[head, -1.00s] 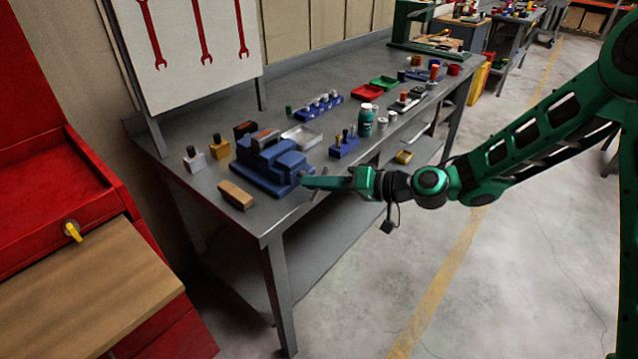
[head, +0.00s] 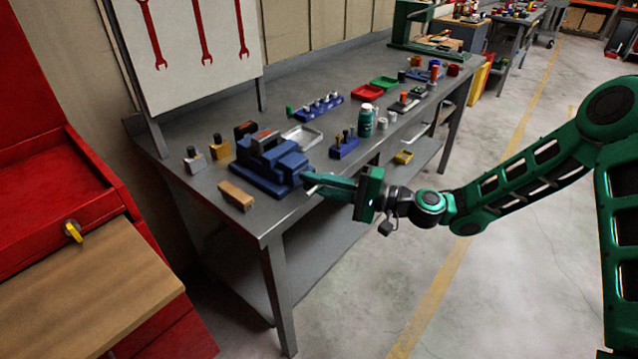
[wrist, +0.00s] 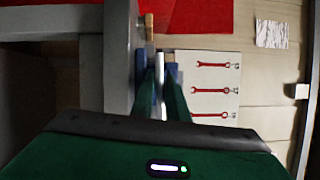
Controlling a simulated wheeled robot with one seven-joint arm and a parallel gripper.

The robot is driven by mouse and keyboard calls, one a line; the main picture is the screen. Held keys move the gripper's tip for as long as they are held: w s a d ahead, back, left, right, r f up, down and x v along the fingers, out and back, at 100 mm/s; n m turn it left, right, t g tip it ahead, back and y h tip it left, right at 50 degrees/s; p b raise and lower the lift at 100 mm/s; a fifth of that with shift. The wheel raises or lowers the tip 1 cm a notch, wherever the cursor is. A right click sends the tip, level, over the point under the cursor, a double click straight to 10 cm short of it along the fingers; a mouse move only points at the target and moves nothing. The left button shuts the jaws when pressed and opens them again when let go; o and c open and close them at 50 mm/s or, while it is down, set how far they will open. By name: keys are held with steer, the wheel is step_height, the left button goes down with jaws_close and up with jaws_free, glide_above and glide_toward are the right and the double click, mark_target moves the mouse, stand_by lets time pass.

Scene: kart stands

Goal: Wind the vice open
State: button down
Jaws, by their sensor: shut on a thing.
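The blue vice (head: 270,172) is at the near end of the grey workbench, with its jaws towards the back and its screw end at the front edge. My gripper (head: 308,182) reaches in from the right, its green fingers shut on the vice handle (head: 314,189), a thin grey bar at the screw end. In the wrist view the handle (wrist: 159,70) shows as a pale bar between the two fingers (wrist: 160,88). Part of the blue vice (wrist: 171,72) shows behind them. The fingers hide most of the handle in the head view.
The floor (head: 510,250) before the bench is clear.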

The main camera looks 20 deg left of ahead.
steer(key=shift+w+d+f+m, duration=0.1)
steer(key=shift+w+f+m, duration=0.15)
steer(key=shift+m, duration=0.35)
steer(key=c, duration=1.7)
jaws_free()
steer(key=shift+c, duration=0.2)
steer(key=shift+s+r, duration=0.1)
steer(key=d, duration=1)
steer(key=shift+d+f, duration=0.35)
steer(key=shift+f, duration=0.1)
steer(key=shift+s, duration=0.1)
